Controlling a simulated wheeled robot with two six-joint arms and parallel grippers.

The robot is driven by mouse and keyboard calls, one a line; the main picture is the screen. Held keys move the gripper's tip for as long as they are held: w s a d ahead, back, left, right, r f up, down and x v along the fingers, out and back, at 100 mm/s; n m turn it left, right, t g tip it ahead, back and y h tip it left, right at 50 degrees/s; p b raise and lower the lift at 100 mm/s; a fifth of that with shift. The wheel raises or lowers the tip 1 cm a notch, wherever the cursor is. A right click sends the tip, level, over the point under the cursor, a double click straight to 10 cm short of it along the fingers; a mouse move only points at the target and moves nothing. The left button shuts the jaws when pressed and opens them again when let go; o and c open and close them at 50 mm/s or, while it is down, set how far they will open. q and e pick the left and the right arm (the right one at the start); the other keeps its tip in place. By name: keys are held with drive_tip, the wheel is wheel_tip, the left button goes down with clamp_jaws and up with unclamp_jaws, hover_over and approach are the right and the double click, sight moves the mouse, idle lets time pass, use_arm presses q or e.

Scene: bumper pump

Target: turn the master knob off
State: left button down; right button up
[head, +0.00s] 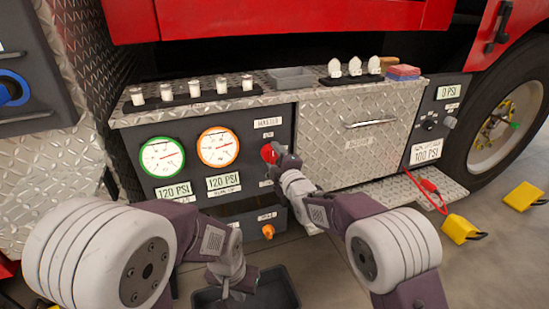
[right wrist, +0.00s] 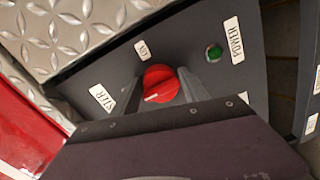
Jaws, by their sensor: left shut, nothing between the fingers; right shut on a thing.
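The red master knob (head: 267,153) sits on the upper right of the dark panel (head: 200,125). My right gripper (head: 277,156) is shut on it. In the right wrist view the round red knob (right wrist: 160,83) lies between the grey fingers, and its white line points left. The ON label (right wrist: 141,49) is just above it. A green light (right wrist: 214,53) beside the POWER label (right wrist: 232,40) is to its right. My left gripper (head: 226,292) is shut and empty, low in front of the panel, over the black bin.
Two gauges (head: 162,156) (head: 218,146) and readouts of 120 PSI fill the panel's left. An orange knob (head: 268,231) sits below. A black bin (head: 275,286) stands on the floor. Yellow chocks (head: 460,229) and a red cable (head: 428,186) lie at right.

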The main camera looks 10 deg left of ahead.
drive_tip(key=o, duration=1.2)
drive_tip(key=shift+w+r, duration=0.1)
drive_tip(key=shift+r, duration=0.3)
drive_tip(key=shift+o, duration=0.4)
drive_tip(key=shift+d+f, duration=0.1)
drive_tip(key=shift+f, duration=0.1)
drive_tip(key=p+v, duration=0.3)
drive_tip(key=v, duration=0.6)
